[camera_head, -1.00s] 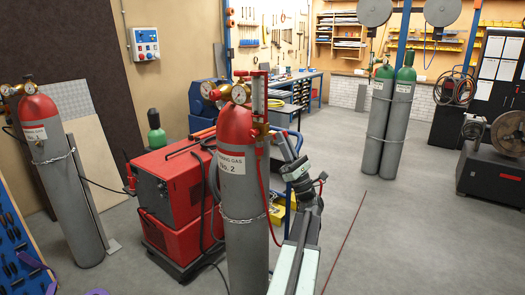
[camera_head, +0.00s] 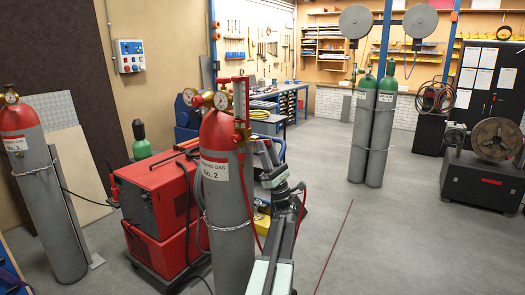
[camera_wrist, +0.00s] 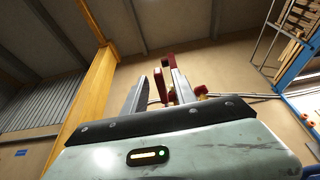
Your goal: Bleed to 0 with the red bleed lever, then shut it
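The red-topped grey cylinder No. 2 (camera_head: 228,215) stands upright left of my arm in the head view. It carries two round gauges (camera_head: 222,100), too small to read, and an upright red-framed tube (camera_head: 240,105). A red bar (camera_head: 224,79) juts left from the top of the tube; I cannot tell whether it is the bleed lever. My gripper (camera_head: 265,148) is right of the cylinder's shoulder, apart from the red bar. In the wrist view its two grey fingers (camera_wrist: 157,85) are spread, with red parts (camera_wrist: 168,61) beyond them. I see nothing held.
Another red-topped cylinder (camera_head: 30,200) stands at the left. A red machine (camera_head: 155,205) is close behind cylinder No. 2. Two green-topped cylinders (camera_head: 370,130) stand farther back. Grey floor (camera_head: 400,250) is clear at the right, with a thin red line on it.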

